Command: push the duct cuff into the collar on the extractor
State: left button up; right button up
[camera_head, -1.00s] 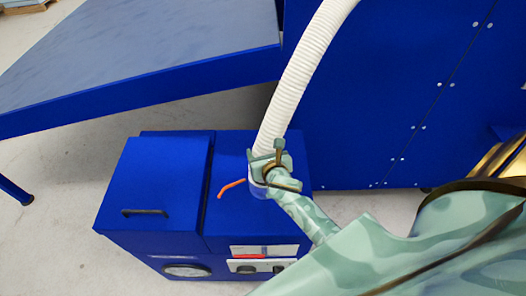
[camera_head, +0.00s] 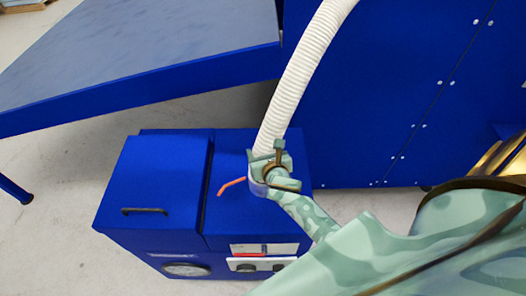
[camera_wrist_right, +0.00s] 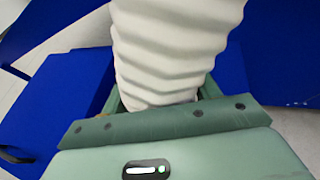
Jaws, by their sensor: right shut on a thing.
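The white ribbed duct (camera_head: 300,75) comes down from the top to the top of the blue extractor (camera_head: 225,215). My right gripper (camera_head: 270,170) is shut around its lower end, where the duct cuff (camera_head: 257,187) shows only as a pale edge beside the fingers. The collar is mostly hidden under the gripper, so I cannot tell how deep the cuff sits. In the right wrist view the duct (camera_wrist_right: 170,50) stands between the fingers, and its lower end is hidden behind the gripper body. My left gripper is not in view.
An orange-red lever (camera_head: 231,185) sits on the extractor just left of the gripper. A black handle (camera_head: 145,211) is on its left lid. A blue sloped table (camera_head: 140,60) and a tall blue cabinet (camera_head: 390,90) stand behind. Grey floor shows at the left.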

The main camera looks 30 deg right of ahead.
jog(key=shift+f+b, duration=0.65)
jog(key=shift+f, duration=0.4)
dwell(0.4)
jog(key=shift+a+f, duration=0.1)
jog(key=shift+f, duration=0.2)
dwell(0.5)
jog(key=o, duration=1.2)
jog(key=shift+s+r, duration=0.2)
jog(key=shift+s, duration=0.1)
jog(key=p+v, duration=0.2)
jog(key=v, duration=1.3)
jog(key=shift+s+a+r, duration=0.1)
jog(key=shift+s, duration=0.2)
